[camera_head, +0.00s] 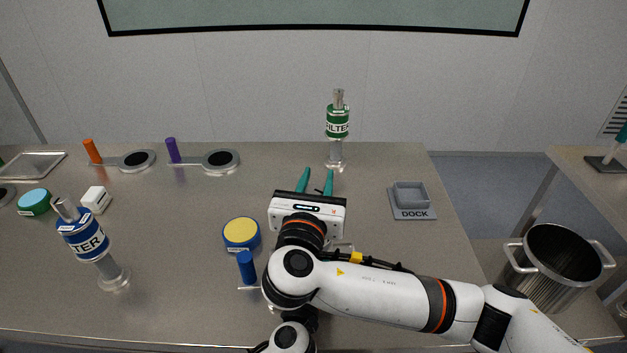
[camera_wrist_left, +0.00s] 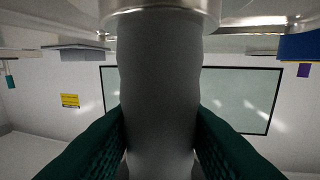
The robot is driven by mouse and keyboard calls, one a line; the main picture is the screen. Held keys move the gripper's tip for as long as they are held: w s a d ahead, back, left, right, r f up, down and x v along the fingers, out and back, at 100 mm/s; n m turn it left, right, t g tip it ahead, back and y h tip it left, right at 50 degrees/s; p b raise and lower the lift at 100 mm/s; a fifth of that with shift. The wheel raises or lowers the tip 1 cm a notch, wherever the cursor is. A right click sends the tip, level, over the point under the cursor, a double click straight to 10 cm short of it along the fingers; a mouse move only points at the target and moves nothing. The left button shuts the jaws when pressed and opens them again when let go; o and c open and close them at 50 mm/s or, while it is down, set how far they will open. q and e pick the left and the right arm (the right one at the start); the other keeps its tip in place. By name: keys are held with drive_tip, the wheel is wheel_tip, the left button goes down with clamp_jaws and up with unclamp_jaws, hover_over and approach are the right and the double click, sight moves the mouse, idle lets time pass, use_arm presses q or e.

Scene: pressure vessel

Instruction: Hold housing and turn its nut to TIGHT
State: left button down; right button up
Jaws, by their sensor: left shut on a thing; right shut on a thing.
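My right gripper (camera_head: 316,182) is in the middle of the table, its green fingers pointing toward the back. It is shut on what seems to be the nut of the housing, though its palm hides the grasp in the head view. My left gripper (camera_wrist_left: 160,145) shows in the left wrist view, which looks upside down. Its green fingers sit on both sides of a thick grey post, the housing (camera_wrist_left: 160,75), and are shut on it. The post meets a round metal flange at the picture's top. The right arm hides this housing in the head view.
A green-labelled filter unit (camera_head: 337,122) stands behind my right gripper. A yellow-topped blue jar (camera_head: 240,232) and a blue handle (camera_head: 246,266) are close by on the left. The dock (camera_head: 412,214) is at right; a metal pot (camera_head: 555,262) stands beyond.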

drive_tip(key=m+g+h, duration=0.1)
drive_tip(key=h, duration=0.1)
drive_tip(key=m+g+h, duration=0.1)
drive_tip(key=m+h, duration=0.1)
drive_tip(key=d+m+g+h, duration=0.1)
drive_tip(key=m+h, duration=0.1)
drive_tip(key=h, duration=0.1)
drive_tip(key=shift+s, duration=0.1)
drive_tip(key=shift+h, duration=0.3)
drive_tip(key=o, duration=1)
drive_tip(key=shift+c, duration=0.2)
drive_tip(key=v, duration=0.7)
drive_tip(key=shift+s+a, duration=0.2)
drive_tip(key=shift+a, duration=0.05)
drive_tip(key=shift+r, duration=0.1)
